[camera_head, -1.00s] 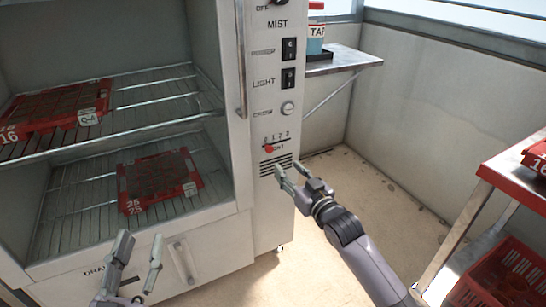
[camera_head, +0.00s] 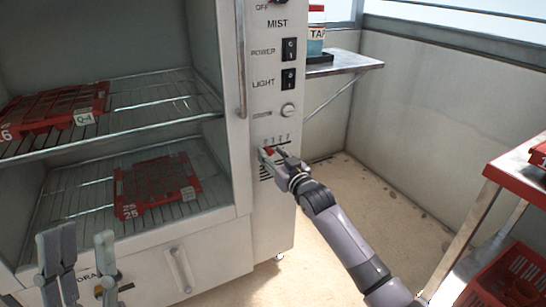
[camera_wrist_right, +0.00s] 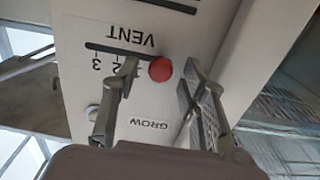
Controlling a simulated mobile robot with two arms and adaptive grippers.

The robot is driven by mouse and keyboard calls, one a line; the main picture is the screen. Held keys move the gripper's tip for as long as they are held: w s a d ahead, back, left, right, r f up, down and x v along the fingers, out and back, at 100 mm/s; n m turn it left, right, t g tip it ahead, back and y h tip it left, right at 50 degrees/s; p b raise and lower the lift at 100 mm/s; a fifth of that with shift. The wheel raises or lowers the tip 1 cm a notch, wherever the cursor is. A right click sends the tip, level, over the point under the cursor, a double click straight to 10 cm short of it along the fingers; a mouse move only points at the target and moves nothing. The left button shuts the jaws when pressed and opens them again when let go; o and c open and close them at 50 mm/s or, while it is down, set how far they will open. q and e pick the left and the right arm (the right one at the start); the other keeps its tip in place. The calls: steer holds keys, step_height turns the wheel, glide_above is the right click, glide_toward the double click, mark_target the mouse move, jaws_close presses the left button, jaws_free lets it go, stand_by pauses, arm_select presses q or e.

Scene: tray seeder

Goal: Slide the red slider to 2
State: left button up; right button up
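The red slider knob (camera_head: 269,151) sits in a horizontal slot on the white cabinet's front panel. In the right wrist view the knob (camera_wrist_right: 160,69) shows at one end of the slot, past the marks 3, 2 and 1, by the label VENT, which appears upside down. The 0 mark is not readable there. My right gripper (camera_head: 272,156) is at the slider. In the wrist view its two fingers (camera_wrist_right: 160,88) stand apart, one on each side of the knob, with visible gaps. My left gripper (camera_head: 80,245) is open and empty at the lower left.
Power (camera_head: 289,50) and light (camera_head: 288,79) switches and a round button (camera_head: 288,110) are above the slider. A long door handle (camera_head: 240,60) runs beside the panel. Red trays (camera_head: 157,187) lie on the cabinet's wire shelves. A red table (camera_head: 520,175) stands at the right.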

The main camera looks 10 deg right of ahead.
jaws_close()
stand_by(0.5)
stand_by(0.3)
